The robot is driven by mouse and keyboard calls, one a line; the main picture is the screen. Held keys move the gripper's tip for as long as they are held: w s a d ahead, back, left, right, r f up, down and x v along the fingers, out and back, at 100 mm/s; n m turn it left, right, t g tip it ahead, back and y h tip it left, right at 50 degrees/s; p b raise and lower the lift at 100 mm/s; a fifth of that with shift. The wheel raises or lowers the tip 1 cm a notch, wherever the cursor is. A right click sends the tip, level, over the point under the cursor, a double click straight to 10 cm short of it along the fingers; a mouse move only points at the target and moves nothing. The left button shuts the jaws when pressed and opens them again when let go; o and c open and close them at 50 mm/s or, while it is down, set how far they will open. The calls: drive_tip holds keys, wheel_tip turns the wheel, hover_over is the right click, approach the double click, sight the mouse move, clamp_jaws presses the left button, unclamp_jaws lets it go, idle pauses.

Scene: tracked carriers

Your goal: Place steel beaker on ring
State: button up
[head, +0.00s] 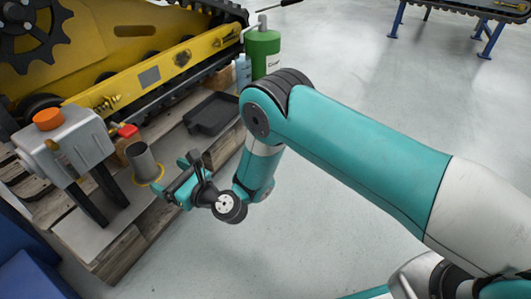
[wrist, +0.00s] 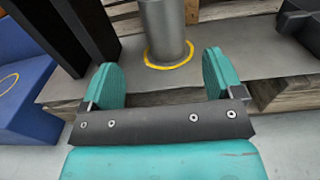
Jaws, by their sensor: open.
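The steel beaker (head: 144,161) stands upright on the grey top of a wooden pallet. It also shows in the wrist view (wrist: 163,28), ahead of my gripper. A yellow ring (wrist: 170,61) is marked on the surface around the beaker's base; its far side is hidden behind the beaker. The ring shows in the head view (head: 157,178) too. My gripper (head: 183,177) is open and just to the right of the beaker. In the wrist view its two teal fingers (wrist: 168,80) are apart with nothing between them, and the beaker stands beyond them.
A grey machine part with an orange cap (head: 66,145) stands left of the beaker on dark legs. A red-capped container (head: 128,135) is close behind it. A black tray (head: 212,113) and a green canister (head: 262,50) sit farther back. The floor right is clear.

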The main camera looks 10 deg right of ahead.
drive_tip(key=s+d+r+n+g, duration=0.2)
drive_tip(key=r+n+g, duration=0.2)
drive_tip(key=r+n, duration=0.6)
drive_tip(key=s+d+r+n+g, duration=0.3)
drive_tip(key=r+n+g, duration=0.1)
drive_tip(key=r+n, duration=0.55)
drive_tip(key=s+d+r+n+g+h, duration=0.2)
drive_tip(key=s+d+n+h, duration=0.2)
drive_tip(key=s+d+n, duration=0.3)
drive_tip(key=s+d+r+n+g+h, duration=0.1)
drive_tip(key=s+d+r+n+h, duration=0.2)
drive_tip(key=s+d, duration=1)
drive_tip(key=d+n+h, duration=0.2)
drive_tip(key=d+n, duration=0.1)
drive_tip(key=shift+s+r+n+g, duration=0.2)
drive_tip(key=shift+s+n+g, duration=0.1)
drive_tip(key=shift+n+g, duration=0.1)
drive_tip(key=shift+a, duration=0.1)
